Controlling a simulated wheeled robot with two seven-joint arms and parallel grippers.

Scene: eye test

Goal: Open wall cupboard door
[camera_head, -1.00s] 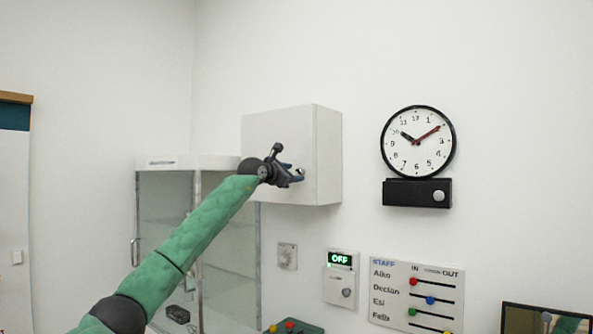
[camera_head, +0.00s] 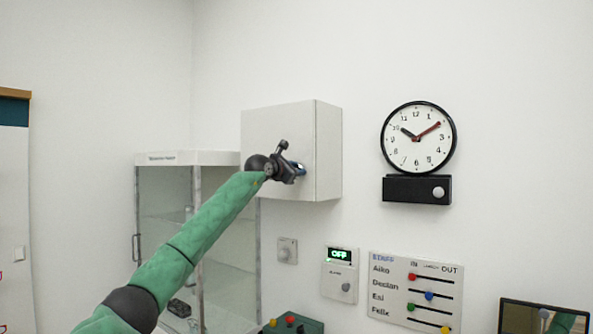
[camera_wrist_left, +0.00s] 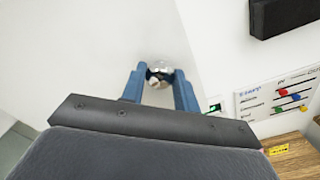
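The white wall cupboard (camera_head: 329,150) hangs on the wall, and its front door (camera_head: 262,128) is shut. A small shiny round knob (camera_head: 301,168) is at the right side of the door, partly hidden by my left gripper (camera_head: 297,170). In the left wrist view the knob (camera_wrist_left: 160,70) shows between the tips of the two blue fingers of my left gripper (camera_wrist_left: 160,71). The fingers are apart, with the knob at or just beyond their tips; I cannot tell whether they touch it. My right gripper is not in view.
A glass-fronted cabinet (camera_head: 167,158) stands below and left of the cupboard. A clock (camera_head: 418,138) and a black box (camera_head: 417,190) are to the right. A panel reading OFF (camera_head: 339,275) and a staff board (camera_head: 416,295) are lower right. The space left of the cupboard is free.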

